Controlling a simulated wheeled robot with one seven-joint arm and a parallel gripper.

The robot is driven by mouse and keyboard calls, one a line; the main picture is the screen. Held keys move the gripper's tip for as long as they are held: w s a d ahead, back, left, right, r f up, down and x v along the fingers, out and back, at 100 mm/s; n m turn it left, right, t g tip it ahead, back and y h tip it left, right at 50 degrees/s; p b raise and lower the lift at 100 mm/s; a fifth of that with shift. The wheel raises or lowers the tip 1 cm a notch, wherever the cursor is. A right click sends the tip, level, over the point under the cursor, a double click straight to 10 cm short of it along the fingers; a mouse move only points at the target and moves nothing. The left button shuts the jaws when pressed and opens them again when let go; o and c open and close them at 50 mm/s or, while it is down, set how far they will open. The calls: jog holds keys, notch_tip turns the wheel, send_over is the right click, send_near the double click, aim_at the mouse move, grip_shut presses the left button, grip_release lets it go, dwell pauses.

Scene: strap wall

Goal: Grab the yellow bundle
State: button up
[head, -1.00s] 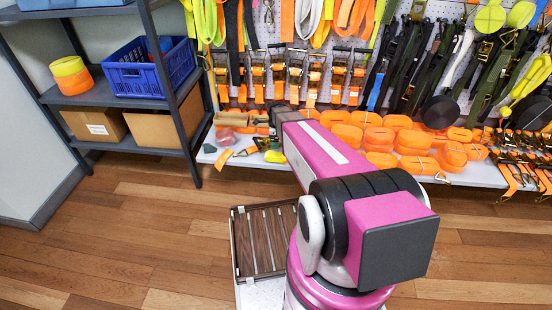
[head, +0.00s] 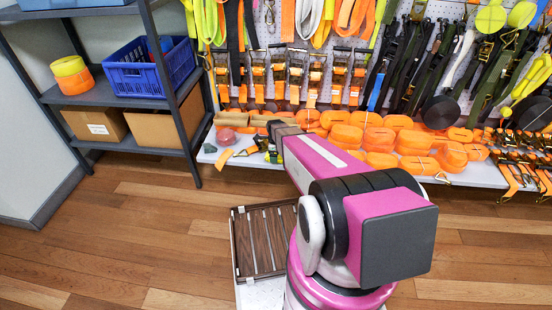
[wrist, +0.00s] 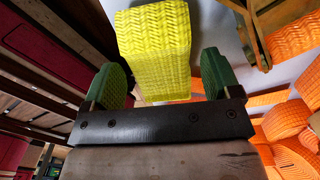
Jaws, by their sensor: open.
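The yellow bundle (wrist: 155,50) fills the upper middle of the wrist view. It is a block of folded, woven yellow webbing on a pale surface. My gripper (wrist: 161,78) is open, with one green finger on each side of the bundle's near end. A gap shows on the left; the right finger is closer to it. I cannot tell whether either finger touches it. In the head view my arm reaches to the low shelf at the wall, and its end hides most of that spot, so the bundle is not clear there.
Orange strap bundles (head: 380,138) are piled right of my arm on the low shelf. Buckled straps hang behind. A grey rack (head: 182,112) on the left holds a blue crate (head: 150,70) and a yellow-and-orange roll (head: 71,75).

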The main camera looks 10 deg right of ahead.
jog(key=shift+f, duration=0.55)
jog(key=c, duration=1)
jog(key=shift+r, duration=0.15)
